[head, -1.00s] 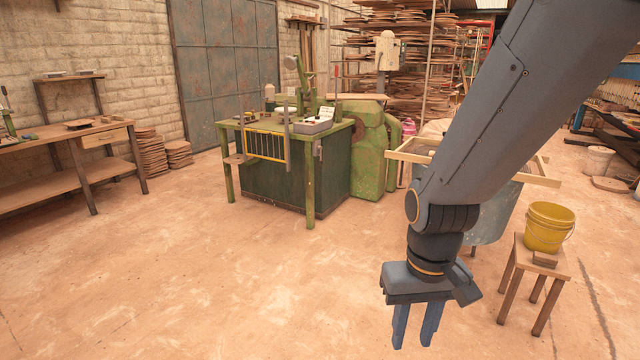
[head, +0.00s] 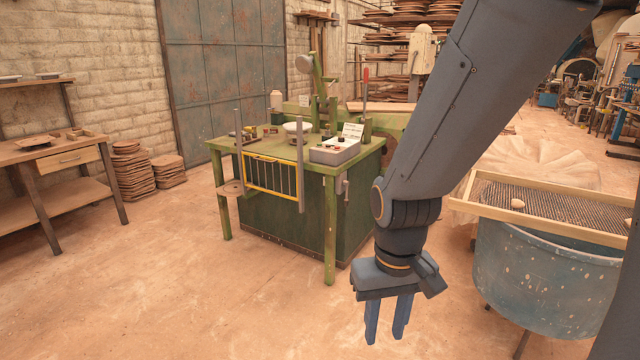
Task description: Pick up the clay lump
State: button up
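A small pale lump (head: 517,203), which looks like the clay lump, lies on the dark mesh of a wood-framed sieve (head: 545,229). The sieve rests on top of a blue tub (head: 545,280) at the right. My gripper (head: 387,322) hangs pointing down in front of the green table, left of the tub and apart from it. Its two blue fingers stand apart with nothing between them.
A green press table (head: 300,172) with a grey box (head: 335,149) and upright rods stands at the centre. A wooden workbench (head: 60,150) is at the left, beside stacked brown discs (head: 132,170). The floor at the front left is clear.

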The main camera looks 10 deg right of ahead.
aim_at(516, 203)
jog(key=z, duration=0.3)
jog(key=i, duration=1.85)
jog(key=z, duration=1.95)
jog(key=i, duration=1.25)
jog(key=z, duration=0.8)
